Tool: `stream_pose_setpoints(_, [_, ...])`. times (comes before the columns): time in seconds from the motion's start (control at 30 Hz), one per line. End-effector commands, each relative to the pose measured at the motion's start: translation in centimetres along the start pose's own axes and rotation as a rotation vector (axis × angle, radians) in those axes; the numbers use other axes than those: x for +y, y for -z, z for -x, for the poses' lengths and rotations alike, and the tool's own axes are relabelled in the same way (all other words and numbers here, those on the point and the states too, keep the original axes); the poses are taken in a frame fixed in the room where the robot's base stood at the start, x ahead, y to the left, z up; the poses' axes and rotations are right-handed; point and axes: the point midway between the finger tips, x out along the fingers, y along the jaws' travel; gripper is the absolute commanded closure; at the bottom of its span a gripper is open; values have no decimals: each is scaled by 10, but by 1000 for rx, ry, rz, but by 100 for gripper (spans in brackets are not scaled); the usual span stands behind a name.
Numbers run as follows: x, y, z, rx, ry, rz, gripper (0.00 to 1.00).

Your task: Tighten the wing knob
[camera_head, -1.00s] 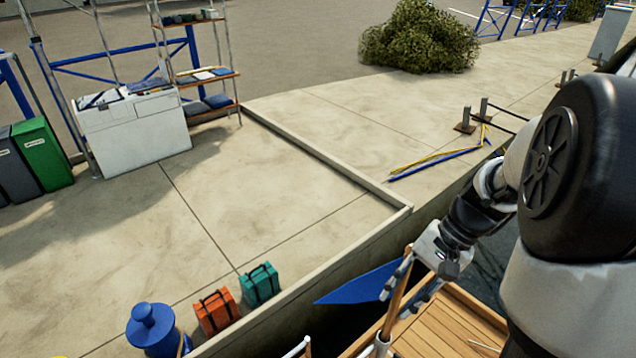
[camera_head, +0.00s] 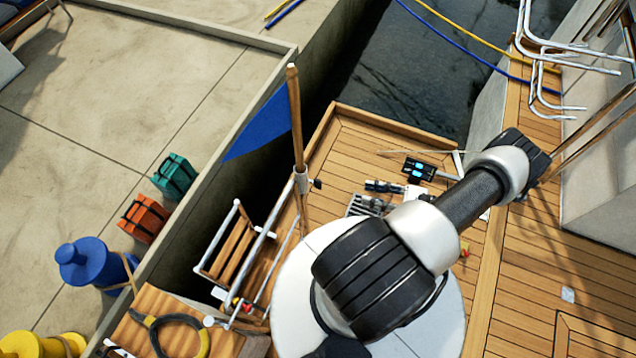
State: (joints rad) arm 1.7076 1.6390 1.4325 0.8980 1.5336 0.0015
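A wooden flagstaff (camera_head: 294,115) with a blue flag (camera_head: 262,130) stands in a white holder (camera_head: 301,180) on the stern rail. A small dark knob (camera_head: 316,184) sticks out of the holder's right side; it looks like the wing knob, but its wings are too small to make out. My gripper (camera_head: 376,197) is to the right of the knob, over the deck and clear of it. Its two grey fingers point left and look apart, with nothing seen between them. My forearm hides part of the wrist. How tight the knob is cannot be seen.
White rails and a boarding ladder (camera_head: 235,245) stand left of my base. The quay holds teal (camera_head: 175,176) and orange (camera_head: 145,218) cases and a blue bollard (camera_head: 88,262). Planked deck (camera_head: 535,230) is open at right.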

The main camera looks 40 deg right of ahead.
Motion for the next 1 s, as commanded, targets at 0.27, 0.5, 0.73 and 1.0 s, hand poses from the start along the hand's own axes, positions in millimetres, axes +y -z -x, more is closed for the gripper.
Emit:
stream_pose_setpoints(0.27, [18,32,2,-78,144,-59,71])
stream_pose_setpoints(0.5, [14,29,-30,-79,139,-61,71])
stream_pose_setpoints(0.73, [7,25,-80,-79,137,-62,71])
stream_pose_setpoints(1.0, [-1,22,-135,-77,137,-61,71])
